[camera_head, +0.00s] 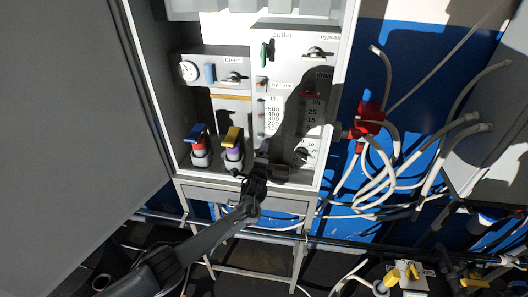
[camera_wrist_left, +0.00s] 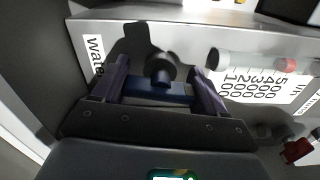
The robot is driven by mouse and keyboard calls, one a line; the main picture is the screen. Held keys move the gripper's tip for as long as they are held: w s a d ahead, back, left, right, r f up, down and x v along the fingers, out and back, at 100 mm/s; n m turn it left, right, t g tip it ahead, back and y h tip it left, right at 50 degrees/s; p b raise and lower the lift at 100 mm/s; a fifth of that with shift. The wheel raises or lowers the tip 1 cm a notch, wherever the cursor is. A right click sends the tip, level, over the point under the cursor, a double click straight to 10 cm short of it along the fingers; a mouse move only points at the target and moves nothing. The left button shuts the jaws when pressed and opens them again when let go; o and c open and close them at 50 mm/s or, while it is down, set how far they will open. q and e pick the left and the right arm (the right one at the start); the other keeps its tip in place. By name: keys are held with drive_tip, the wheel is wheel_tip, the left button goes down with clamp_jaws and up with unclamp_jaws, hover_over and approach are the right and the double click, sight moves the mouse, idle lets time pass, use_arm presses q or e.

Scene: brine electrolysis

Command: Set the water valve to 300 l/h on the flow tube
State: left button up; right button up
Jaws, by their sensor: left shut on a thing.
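My left gripper (camera_head: 262,166) is at the lower part of the white panel, below the flow scale. In the left wrist view, its two fingers (camera_wrist_left: 158,86) are on either side of the dark blue water valve handle (camera_wrist_left: 150,98), with a black round knob (camera_wrist_left: 160,69) just beyond it. The word "water" (camera_wrist_left: 95,55) is printed beside the valve. The flow tube (camera_wrist_left: 245,63) has a scale marked 100 to 500 and a red part near its 500 end. The float's reading cannot be made out. In the head view the valve is hidden by the gripper. My right gripper is not in view.
A green-handled outlet valve (camera_head: 267,53) and a pressure gauge (camera_head: 188,70) are higher up. Pale hoses (camera_head: 375,180) crowd the right side. A dark shadow covers part of the panel.

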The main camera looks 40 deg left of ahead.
use_arm(q)
drive_tip(key=shift+m+p, duration=0.35)
drive_tip(key=shift+m, duration=1.05)
drive_tip(key=o, duration=1.1)
drive_tip(key=shift+c, duration=0.2)
drive_tip(key=shift+s+d, duration=0.1)
drive_tip(key=v, duration=1)
drive_tip(key=shift+s+d, duration=0.15)
drive_tip(key=shift+s, duration=0.1)
